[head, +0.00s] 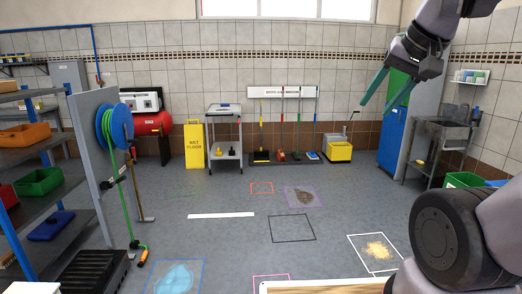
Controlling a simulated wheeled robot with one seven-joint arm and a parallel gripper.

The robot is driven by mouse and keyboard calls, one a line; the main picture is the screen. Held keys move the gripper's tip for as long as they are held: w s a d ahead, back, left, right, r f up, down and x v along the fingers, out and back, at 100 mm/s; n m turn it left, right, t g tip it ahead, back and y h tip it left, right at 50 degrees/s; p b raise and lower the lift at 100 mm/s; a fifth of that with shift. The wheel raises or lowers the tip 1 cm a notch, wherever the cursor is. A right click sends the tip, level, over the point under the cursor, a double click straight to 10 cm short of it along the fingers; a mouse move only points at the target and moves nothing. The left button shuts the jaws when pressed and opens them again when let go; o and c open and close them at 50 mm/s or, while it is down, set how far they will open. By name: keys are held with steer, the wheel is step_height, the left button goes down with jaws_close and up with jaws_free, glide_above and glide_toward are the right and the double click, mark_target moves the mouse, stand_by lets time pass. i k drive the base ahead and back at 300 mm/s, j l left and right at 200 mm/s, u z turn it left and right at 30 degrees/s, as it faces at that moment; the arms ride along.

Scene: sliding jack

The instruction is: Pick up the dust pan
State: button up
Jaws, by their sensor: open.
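My gripper (376,105) is at the upper right of the head view, raised in the air, with its two green fingers spread apart and nothing between them. No dust pan can be made out for certain. A dark, flat-bottomed piece (261,157) with a yellow upright handle stands at the left end of the tool rack by the far wall; it may be the dust pan, but it is too small to tell. My gripper is well in front of the rack and touches nothing there.
The wall rack (283,91) also holds green, red and blue handled tools. A yellow wet floor sign (194,146), a cart (224,136) and a yellow bucket (338,149) stand nearby. Shelves are at left, a sink (440,127) at right. The marked middle floor is mostly open.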

mark_target(260, 155)
steer(key=i+z, duration=0.15)
steer(key=i, duration=4.9)
steer(key=i+u, duration=0.1)
steer(key=i, duration=0.45)
steer(key=i+l+u, duration=0.15)
steer(key=i, duration=0.45)
steer(key=i+l+u, duration=0.1)
steer(key=i, duration=0.45)
steer(key=i+l+u, duration=0.2)
steer(key=i+u, duration=0.15)
steer(key=i+l+u, duration=0.35)
steer(key=i, duration=0.15)
steer(key=i+l+u, duration=0.35)
steer(key=i+l, duration=0.35)
